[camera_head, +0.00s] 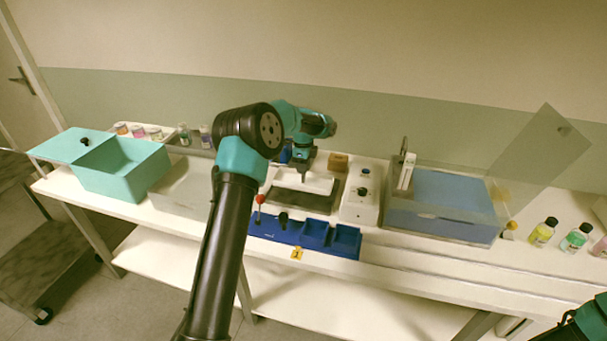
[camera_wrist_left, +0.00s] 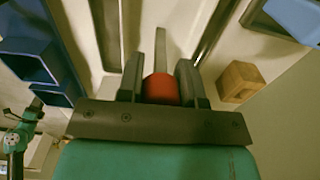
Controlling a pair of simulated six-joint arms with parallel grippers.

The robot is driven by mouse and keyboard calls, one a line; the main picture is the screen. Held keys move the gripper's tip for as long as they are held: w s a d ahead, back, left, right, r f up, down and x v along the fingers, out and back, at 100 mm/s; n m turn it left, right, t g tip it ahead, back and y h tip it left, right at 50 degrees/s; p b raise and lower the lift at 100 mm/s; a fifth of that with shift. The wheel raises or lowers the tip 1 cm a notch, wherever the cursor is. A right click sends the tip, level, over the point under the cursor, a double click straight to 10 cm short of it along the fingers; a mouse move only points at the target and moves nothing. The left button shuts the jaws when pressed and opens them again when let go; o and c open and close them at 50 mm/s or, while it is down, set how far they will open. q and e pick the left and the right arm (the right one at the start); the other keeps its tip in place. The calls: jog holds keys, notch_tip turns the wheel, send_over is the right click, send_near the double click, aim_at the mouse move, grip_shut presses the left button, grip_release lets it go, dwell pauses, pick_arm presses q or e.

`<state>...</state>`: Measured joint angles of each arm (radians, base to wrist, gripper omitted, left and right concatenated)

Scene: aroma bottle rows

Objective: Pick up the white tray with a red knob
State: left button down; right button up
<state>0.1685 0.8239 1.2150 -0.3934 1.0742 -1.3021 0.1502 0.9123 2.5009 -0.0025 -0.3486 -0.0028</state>
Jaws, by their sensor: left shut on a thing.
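The white tray (camera_head: 303,181) sits at the middle of the bench, in or just over a dark-rimmed recess, behind the blue compartment tray. I cannot tell whether it is raised. My left gripper (camera_head: 302,163) reaches down onto it from above. In the left wrist view, my left gripper (camera_wrist_left: 160,68) is shut on the red knob (camera_wrist_left: 160,89), with a finger on each side. The knob is hidden in the head view. Only part of my right arm shows at the lower right corner of the head view; its fingers are not visible.
The blue compartment tray (camera_head: 331,239) is in front, with a red-topped stick (camera_head: 260,200) at its left. A white device (camera_head: 361,192) and a brown block (camera_head: 338,160) are close by. A clear-walled blue box (camera_head: 447,205) stands right, a teal box (camera_head: 120,168) left.

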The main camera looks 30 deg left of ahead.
pick_arm(q)
notch_tip(320, 180, up, 6)
jog(key=shift+f, duration=0.15)
dwell(0.6)
